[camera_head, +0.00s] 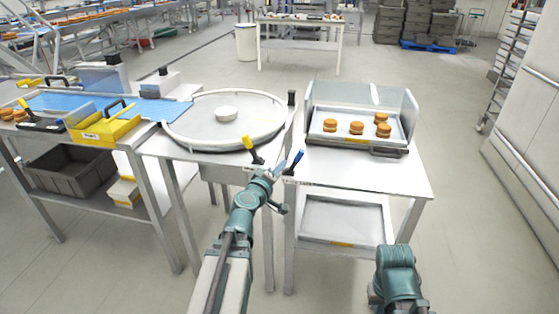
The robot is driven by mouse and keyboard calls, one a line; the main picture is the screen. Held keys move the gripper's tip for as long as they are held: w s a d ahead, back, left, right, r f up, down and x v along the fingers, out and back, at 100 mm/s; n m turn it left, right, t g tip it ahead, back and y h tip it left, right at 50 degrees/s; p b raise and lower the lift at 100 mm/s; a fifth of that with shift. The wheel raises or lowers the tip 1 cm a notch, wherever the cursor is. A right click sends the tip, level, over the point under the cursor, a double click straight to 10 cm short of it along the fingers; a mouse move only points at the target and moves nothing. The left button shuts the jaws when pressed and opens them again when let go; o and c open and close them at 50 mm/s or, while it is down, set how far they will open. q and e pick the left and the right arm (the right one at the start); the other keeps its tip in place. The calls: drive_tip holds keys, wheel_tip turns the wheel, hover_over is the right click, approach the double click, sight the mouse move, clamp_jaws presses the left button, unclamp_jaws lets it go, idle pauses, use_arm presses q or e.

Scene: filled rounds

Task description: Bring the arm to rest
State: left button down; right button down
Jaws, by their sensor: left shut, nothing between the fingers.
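My left arm (236,226), teal and white, reaches up from the bottom middle of the head view. My left gripper (277,170) is at its far end, by the gap between the round-topped table and the right-hand table. It is shut and holds nothing. It shows small, and a yellow-tipped and a blue-tipped black piece appear beside it. I cannot tell whether it touches a table edge. A teal part of my right arm (397,275) shows at the bottom right. My right gripper is out of view.
The right-hand table (390,174) bears a guarded tray (345,138) with several filled rounds. A yellow box (105,129) and blue mat (50,101) are at left. Floor at right (468,230) is clear.

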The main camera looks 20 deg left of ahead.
use_arm(q)
drive_tip(key=shift+s, duration=0.6)
drive_tip(key=d+f+m+g+h, duration=0.2)
drive_tip(key=d+m+h, duration=0.1)
drive_tip(key=d, duration=0.4)
drive_tip(key=d+f+m+g+h, duration=0.1)
drive_tip(key=d+f+m+h, duration=0.15)
drive_tip(key=d, duration=0.35)
drive_tip(key=s+d+f+m+g+y, duration=0.1)
drive_tip(key=s+d+f+m+g, duration=0.85)
drive_tip(key=s+d+f, duration=0.35)
drive_tip(key=s+f+m+g+y, duration=0.2)
drive_tip(key=s+g+y, duration=0.35)
drive_tip(key=s, duration=0.35)
wheel_tip(320, 180, up, 14)
drive_tip(key=t+p, duration=0.1)
drive_tip(key=p, duration=1.3)
drive_tip(key=shift+a+r, duration=0.15)
drive_tip(key=shift+r, duration=0.05)
